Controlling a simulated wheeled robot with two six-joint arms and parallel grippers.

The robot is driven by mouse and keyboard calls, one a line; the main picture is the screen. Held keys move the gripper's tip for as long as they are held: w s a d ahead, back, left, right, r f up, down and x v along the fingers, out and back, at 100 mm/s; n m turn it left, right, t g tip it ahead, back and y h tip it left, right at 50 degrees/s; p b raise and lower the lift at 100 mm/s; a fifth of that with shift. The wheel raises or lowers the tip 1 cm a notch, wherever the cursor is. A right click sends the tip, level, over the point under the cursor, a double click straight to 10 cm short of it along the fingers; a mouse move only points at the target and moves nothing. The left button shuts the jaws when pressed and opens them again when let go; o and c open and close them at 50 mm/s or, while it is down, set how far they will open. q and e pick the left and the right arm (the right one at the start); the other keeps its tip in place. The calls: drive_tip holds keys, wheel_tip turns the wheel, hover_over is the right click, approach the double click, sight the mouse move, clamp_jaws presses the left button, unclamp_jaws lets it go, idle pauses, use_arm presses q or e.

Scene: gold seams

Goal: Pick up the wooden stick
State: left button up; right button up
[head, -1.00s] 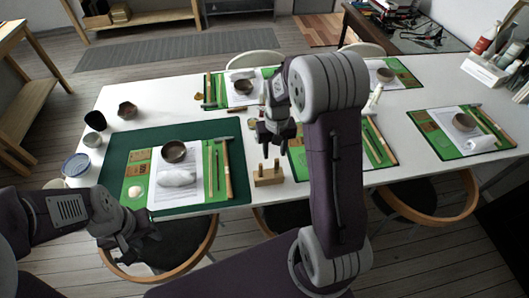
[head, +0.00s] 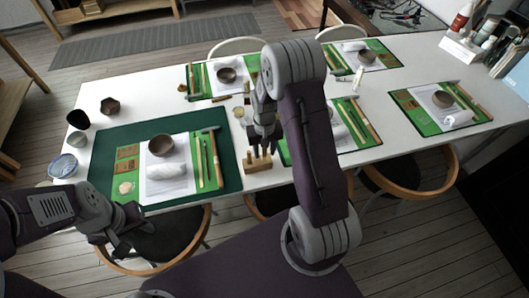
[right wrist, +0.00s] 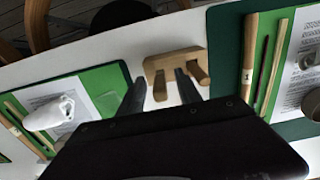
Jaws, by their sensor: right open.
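Thin wooden sticks (head: 199,162) lie side by side on the light green sheet of the near-left dark green mat (head: 107,145), beside a wooden-handled tool (head: 217,160). A thin stick (right wrist: 273,68) also shows at the right of the right wrist view. A small wooden block (head: 258,164) with upright pegs stands right of that mat. I cannot tell which piece is the task's stick. My right gripper (head: 263,146) is open, just above the block; in the right wrist view its two fingers (right wrist: 161,92) flank the block's near side. My left gripper (head: 123,236) is low at the table's front left, its jaws unclear.
A bowl (head: 161,146) and a white wrapped bundle (head: 166,171) sit on the near-left mat. Cups and a blue-rimmed dish (head: 62,165) stand at the left. More green mats (head: 433,112) with bowls and tools cover the table. Stools (head: 410,172) stand along the front edge.

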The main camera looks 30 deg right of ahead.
drive_tip(key=shift+w+f, duration=0.1)
drive_tip(key=shift+f, duration=0.55)
drive_tip(key=shift+r, duration=0.1)
clamp_jaws()
drive_tip(key=shift+r, duration=0.55)
wheel_tip(320, 180, up, 3)
drive_tip(key=shift+r, duration=0.1)
drive_tip(key=s+d+r, duration=0.3)
drive_tip(key=s+r, duration=0.3)
drive_tip(key=s, duration=0.5)
drive_tip(key=shift+r, duration=0.3)
